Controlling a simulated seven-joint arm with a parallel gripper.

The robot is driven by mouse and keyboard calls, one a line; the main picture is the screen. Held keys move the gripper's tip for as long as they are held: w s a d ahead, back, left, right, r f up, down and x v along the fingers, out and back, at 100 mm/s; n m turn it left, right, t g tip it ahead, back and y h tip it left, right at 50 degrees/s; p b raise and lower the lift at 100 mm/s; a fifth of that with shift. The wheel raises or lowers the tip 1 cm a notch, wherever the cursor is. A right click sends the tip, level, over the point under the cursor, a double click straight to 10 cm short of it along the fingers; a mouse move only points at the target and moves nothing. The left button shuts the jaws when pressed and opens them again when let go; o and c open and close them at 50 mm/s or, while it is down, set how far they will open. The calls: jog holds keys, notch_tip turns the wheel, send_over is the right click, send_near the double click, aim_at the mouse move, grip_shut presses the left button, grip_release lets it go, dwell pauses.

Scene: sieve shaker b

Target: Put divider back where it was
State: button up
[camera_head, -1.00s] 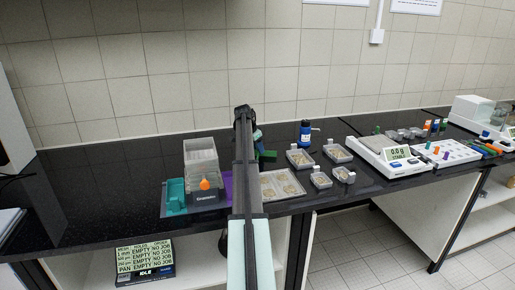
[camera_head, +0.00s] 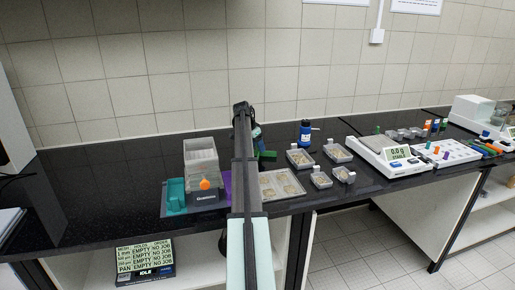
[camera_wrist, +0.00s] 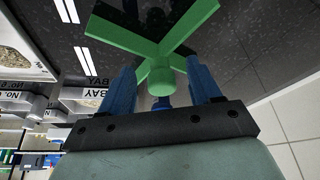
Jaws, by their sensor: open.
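The divider is a green cross-shaped piece with a round knob (camera_wrist: 158,42) in the wrist view. It lies on or just above the black bench top. The knob is between the blue fingers of my open gripper (camera_wrist: 160,84), with gaps visible at its sides; I cannot tell whether either finger touches it. In the head view a green part of it (camera_head: 268,154) shows just right of my arm, which hides the rest.
A clear stacked box on a grey base (camera_head: 203,197) stands left of my arm, beside a teal holder (camera_head: 174,190). A balance (camera_head: 390,155) stands farther right.

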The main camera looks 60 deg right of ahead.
jog(key=v, duration=1)
jog(key=shift+r, duration=0.3)
